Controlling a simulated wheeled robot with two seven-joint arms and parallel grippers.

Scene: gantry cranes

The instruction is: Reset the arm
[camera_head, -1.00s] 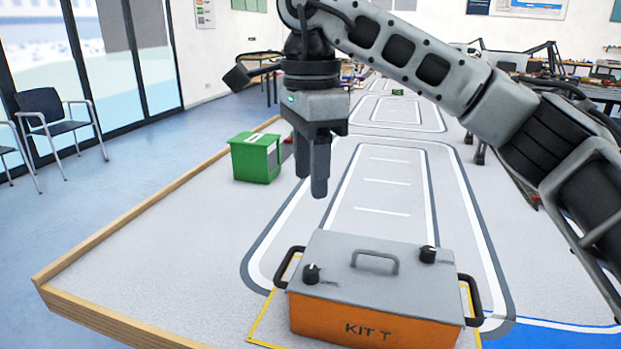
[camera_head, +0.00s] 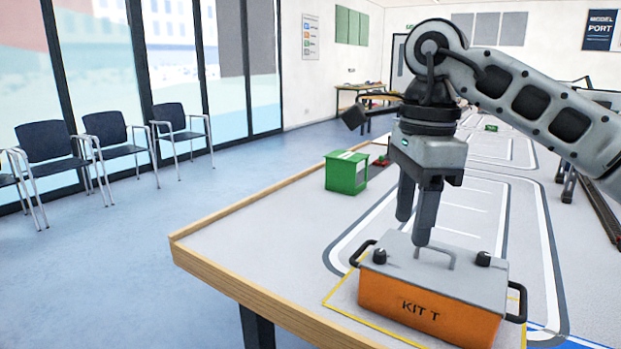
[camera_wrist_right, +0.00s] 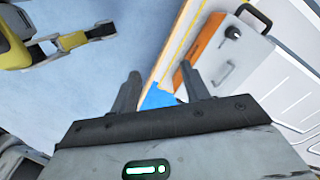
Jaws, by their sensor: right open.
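My right gripper (camera_head: 414,216) hangs with its fingers pointing down in the head view. In that picture its fingertips overlap the back of the orange toolbox marked KIT T (camera_head: 428,310). In the right wrist view my right gripper (camera_wrist_right: 160,88) has its two fingers apart with nothing between them. The wrist view also shows the toolbox (camera_wrist_right: 248,55), with its grey lid, to the right of the fingers and apart from them. My left gripper is not in the head view.
A green box (camera_head: 345,173) stands on the table near its left edge. The table (camera_head: 245,230) has a raised wooden rim (camera_head: 235,278). Several chairs (camera_head: 105,140) stand along the windows at the left. White track lines mark the table surface, which is mostly clear behind the toolbox.

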